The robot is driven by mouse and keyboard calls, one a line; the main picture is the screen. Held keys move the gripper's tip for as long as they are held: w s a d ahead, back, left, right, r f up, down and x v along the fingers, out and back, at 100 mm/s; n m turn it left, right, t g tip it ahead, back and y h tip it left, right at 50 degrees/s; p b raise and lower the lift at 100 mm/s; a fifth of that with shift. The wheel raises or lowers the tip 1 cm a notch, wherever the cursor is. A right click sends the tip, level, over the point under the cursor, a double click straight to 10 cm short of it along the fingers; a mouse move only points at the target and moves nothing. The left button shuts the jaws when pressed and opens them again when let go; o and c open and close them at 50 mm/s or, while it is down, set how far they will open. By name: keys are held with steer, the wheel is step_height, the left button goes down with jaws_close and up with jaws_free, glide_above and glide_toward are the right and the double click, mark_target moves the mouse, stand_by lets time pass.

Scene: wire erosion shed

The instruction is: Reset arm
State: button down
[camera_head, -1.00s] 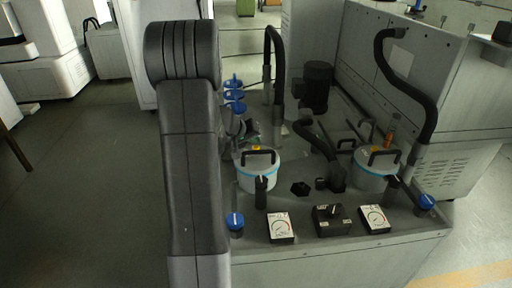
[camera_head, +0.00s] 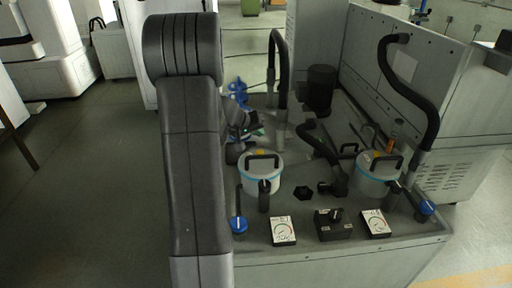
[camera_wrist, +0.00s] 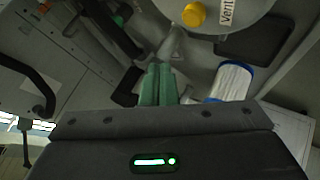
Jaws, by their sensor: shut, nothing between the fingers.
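My arm rises across the head view, left of the machine's top. My gripper (camera_wrist: 158,85) shows in the wrist view as two green fingers close together, shut and with nothing held. In the head view the wrist end pokes out to the right of my arm, with a bit of green at the gripper (camera_head: 257,132). It is above the back left of the machine's top, near a white lidded pot (camera_head: 260,177). My arm hides part of what lies behind it.
A second pot (camera_head: 377,179), two gauges (camera_head: 283,231) (camera_head: 376,223), a black switch box (camera_head: 333,227) and black hoses (camera_head: 279,62) crowd the machine top (camera_head: 300,205). A yellow cap (camera_wrist: 194,14) and a blue-rimmed white cylinder (camera_wrist: 231,82) are close to my gripper. Floor at left is clear.

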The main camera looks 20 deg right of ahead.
step_height(320, 180, down, 3)
steer(key=shift+r+b, duration=0.1)
steer(key=shift+b, duration=0.7)
steer(key=shift+r+p, duration=0.5)
steer(key=shift+p, duration=1.3)
steer(key=shift+p, duration=0.85)
steer(key=shift+r+p, duration=0.1)
steer(key=shift+p, duration=0.35)
step_height(320, 180, up, 5)
steer(key=shift+r+p, duration=0.2)
steer(key=shift+p, duration=0.6)
steer(key=shift+f, duration=0.1)
